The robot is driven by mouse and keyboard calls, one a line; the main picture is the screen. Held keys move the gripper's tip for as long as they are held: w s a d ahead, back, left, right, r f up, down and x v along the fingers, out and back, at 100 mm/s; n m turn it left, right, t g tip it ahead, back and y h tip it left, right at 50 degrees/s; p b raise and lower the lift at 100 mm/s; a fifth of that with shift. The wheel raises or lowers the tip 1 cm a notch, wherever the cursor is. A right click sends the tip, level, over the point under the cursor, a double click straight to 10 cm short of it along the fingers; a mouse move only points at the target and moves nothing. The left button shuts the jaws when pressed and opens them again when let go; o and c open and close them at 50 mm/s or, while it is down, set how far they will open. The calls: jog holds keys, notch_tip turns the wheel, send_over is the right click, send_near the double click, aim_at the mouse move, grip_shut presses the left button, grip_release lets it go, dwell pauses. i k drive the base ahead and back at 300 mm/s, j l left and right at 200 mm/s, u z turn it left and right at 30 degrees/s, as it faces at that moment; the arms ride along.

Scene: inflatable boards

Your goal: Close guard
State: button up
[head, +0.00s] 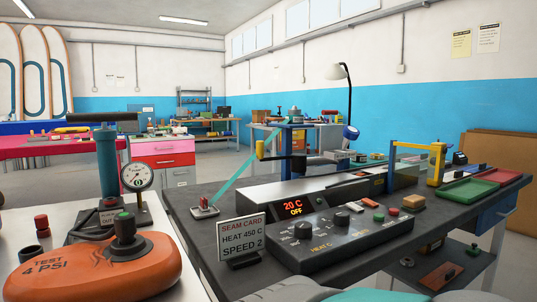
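A yellow frame (418,147) stands on the dark workbench to the right, behind the control console. My gripper is not in view.
A seam card (242,240) stands at the bench's front left. An orange inflatable test piece (95,268) and a pressure gauge (136,177) are on the white table at left. Green (467,190) and red trays lie at the bench's right end. Open floor shows behind.

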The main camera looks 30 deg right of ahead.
aim_at(435, 161)
jog(key=l+u, duration=0.1)
jog(key=l, duration=0.3)
jog(key=k+l+u, duration=0.15)
jog(key=l, duration=0.25)
jog(key=l+u, duration=0.1)
jog(key=l, duration=0.25)
jog(key=k+l+u, duration=0.15)
jog(key=l, duration=0.25)
jog(key=k+l+u, duration=0.1)
jog(key=l, duration=0.25)
jog(key=k+l+u, duration=0.1)
jog(key=l, duration=0.25)
jog(key=k+l+u, duration=0.15)
jog(key=l, duration=0.2)
jog(key=k+l, duration=0.15)
jog(key=l, duration=0.25)
jog(key=k+l, duration=0.2)
jog(key=l, duration=0.15)
jog(key=k+l, duration=0.15)
jog(key=l, duration=0.25)
jog(key=k+l, duration=0.2)
jog(key=l, duration=0.2)
jog(key=k+l, duration=0.15)
jog(key=l, duration=0.2)
